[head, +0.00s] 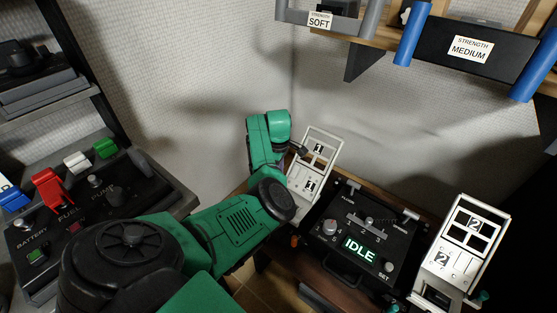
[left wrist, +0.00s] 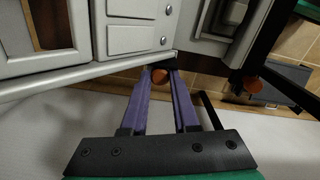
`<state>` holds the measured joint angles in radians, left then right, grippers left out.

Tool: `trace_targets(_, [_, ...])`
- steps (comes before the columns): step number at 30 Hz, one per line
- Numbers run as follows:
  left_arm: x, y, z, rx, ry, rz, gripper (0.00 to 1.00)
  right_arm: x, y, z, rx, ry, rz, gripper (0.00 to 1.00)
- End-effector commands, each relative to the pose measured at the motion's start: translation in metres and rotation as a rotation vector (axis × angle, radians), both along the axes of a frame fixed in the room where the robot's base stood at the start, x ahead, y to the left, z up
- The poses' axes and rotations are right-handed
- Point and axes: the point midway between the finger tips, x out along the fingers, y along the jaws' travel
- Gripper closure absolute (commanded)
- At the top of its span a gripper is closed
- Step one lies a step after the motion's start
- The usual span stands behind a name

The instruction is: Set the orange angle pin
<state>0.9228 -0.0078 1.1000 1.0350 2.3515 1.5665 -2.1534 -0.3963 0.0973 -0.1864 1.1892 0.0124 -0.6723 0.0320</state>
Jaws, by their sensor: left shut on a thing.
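My left arm comes in from the left in the head view, its green wrist (head: 268,135) beside the tilted white-framed panel marked 1 (head: 327,140). In the left wrist view my left gripper (left wrist: 165,71) has its purple fingers closed on a small orange pin (left wrist: 160,76) at the panel's edge. A second orange knob-like end (left wrist: 250,85) shows to the right, apart from the fingers. In the head view a small orange end (head: 294,241) shows low beside panel 1. How the gripped pin sits in the panel is hidden. My right gripper is not in view.
A black control box (head: 365,240) reading IDLE stands right of panel 1. A white panel marked 2 (head: 463,240) with teal pins stands farther right. A switch console (head: 95,205) is at the left. Shelves marked SOFT and MEDIUM (head: 470,48) hang above.

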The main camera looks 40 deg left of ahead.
Motion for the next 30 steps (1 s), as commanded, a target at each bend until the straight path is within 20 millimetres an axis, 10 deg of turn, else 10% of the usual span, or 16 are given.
trace_targets(7, [-0.003,0.000,-0.004,0.000,0.008,-0.001,1.00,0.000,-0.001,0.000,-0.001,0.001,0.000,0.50])
trace_targets(8, [-0.003,-0.001,-0.005,0.000,0.008,-0.001,0.64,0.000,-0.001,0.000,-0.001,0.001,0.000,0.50])
trace_targets(10, [-0.002,-0.001,-0.004,0.000,0.008,-0.001,0.41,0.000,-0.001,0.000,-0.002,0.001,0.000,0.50])
trace_targets(22, [-0.001,-0.001,0.008,0.000,0.004,0.000,0.41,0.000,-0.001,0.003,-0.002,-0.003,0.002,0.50])
trace_targets(30, [-0.001,0.000,0.081,0.002,0.002,0.001,0.41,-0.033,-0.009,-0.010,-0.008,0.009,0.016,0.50])
